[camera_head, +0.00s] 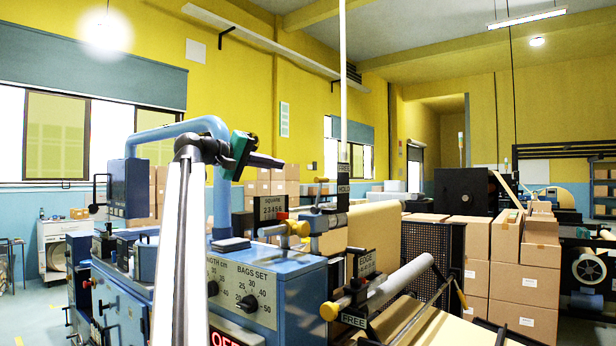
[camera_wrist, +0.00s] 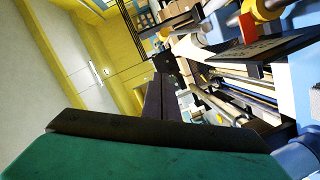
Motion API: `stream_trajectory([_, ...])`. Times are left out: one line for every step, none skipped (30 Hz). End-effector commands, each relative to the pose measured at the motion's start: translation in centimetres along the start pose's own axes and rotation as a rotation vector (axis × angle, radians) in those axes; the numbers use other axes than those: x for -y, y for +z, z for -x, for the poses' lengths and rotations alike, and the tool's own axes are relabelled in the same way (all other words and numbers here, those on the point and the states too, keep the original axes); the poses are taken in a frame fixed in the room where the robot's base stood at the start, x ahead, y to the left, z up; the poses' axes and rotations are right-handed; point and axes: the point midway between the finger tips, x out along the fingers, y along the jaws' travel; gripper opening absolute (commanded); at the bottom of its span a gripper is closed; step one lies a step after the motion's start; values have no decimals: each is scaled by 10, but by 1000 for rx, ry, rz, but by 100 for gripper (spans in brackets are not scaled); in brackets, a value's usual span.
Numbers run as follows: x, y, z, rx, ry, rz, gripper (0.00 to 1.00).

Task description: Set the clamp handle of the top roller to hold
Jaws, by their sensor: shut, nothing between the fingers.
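The FREE and HOLD plates (camera_head: 343,179) stand one above the other right of my gripper in the head view. A small clamp handle with an orange tip (camera_head: 320,181) shows just left of them; its exact setting is too small to tell. Below it, the top roller's shaft end carries a yellow collar (camera_head: 298,228). A yellow collar (camera_wrist: 266,8) with a red piece also shows at the upper right of the wrist view. My gripper (camera_head: 282,163) is shut and empty, in the air left of the handle and apart from it. Its dark fingers (camera_wrist: 160,97) meet in the wrist view.
A lower roller (camera_head: 400,277) with its own FREE plate (camera_head: 353,320) lies in front. The blue machine panel (camera_head: 262,292) with black knobs stands below my arm. A SQUARE scale plate (camera_head: 270,208) stands under my gripper. Stacked cartons (camera_head: 525,275) stand at the right.

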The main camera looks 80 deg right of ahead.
Motion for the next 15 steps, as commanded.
stream_trajectory([0, 0, 1, -1, -1, 0, 0])
stream_trajectory([0, -1, 1, -1, -1, 0, 0])
stream_trajectory([1, -1, 2, -1, -1, 0, 0])
stream_trajectory([1, -1, 2, -2, -2, 0, 0])
stream_trajectory([1, -1, 1, -2, -2, 0, 0])
stream_trajectory([1, -2, 1, -2, -2, 0, 0])
stream_trajectory([1, -2, 0, -2, -2, 0, 0])
stream_trajectory([1, -2, -1, -2, -2, 0, 0])
stream_trajectory([1, -2, -2, -2, -2, 0, 0])
stream_trajectory([0, -2, -4, -2, -2, 0, 0])
stream_trajectory([0, -2, -6, -2, -2, 1, 0])
stream_trajectory([0, -2, -9, -2, -2, 1, 0])
stream_trajectory([0, -2, -11, -2, -2, 1, 0])
stream_trajectory([0, -2, -14, -2, -2, 1, 0])
stream_trajectory([0, -2, -19, -2, -2, 0, 0])
